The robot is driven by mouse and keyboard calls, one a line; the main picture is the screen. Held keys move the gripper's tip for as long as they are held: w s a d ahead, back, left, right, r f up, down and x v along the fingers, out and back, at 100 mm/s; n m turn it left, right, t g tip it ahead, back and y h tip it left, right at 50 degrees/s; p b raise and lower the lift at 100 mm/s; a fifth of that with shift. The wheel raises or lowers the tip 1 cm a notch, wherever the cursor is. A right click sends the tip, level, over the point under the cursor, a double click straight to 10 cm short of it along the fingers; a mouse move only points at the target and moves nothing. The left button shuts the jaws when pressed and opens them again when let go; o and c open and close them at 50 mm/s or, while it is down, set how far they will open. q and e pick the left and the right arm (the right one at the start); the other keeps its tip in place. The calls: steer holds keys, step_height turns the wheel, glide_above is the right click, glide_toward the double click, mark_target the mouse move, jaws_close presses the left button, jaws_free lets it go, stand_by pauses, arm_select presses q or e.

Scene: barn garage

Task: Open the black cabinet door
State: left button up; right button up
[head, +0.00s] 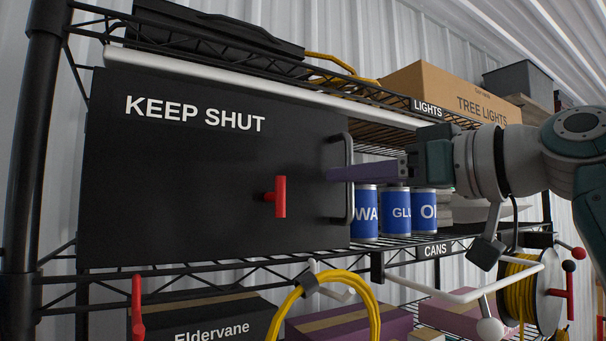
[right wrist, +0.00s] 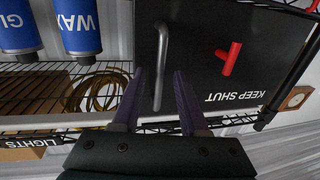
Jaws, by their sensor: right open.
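The black cabinet door (head: 180,180) with "KEEP SHUT" lettering looks shut; it also fills the upper right of the right wrist view (right wrist: 205,85). A red T-shaped handle (head: 280,197) sticks out from its middle right. A grey upright bar handle (head: 349,205) is at its right edge. My right gripper (head: 330,174) is open and empty, its purple fingers at the bar handle's mid-height. In the right wrist view the bar handle (right wrist: 161,60) lines up between the two fingers (right wrist: 160,75); I cannot tell whether they touch it. My left gripper is out of view.
Blue cans (head: 395,212) stand on the wire shelf right of the door. A cardboard box (head: 440,85) is on the shelf above. A yellow hose (head: 370,305) and a reel (head: 525,290) hang below. A red lever (head: 137,305) is at lower left.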

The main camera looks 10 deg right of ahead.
jaws_close()
stand_by(1.4)
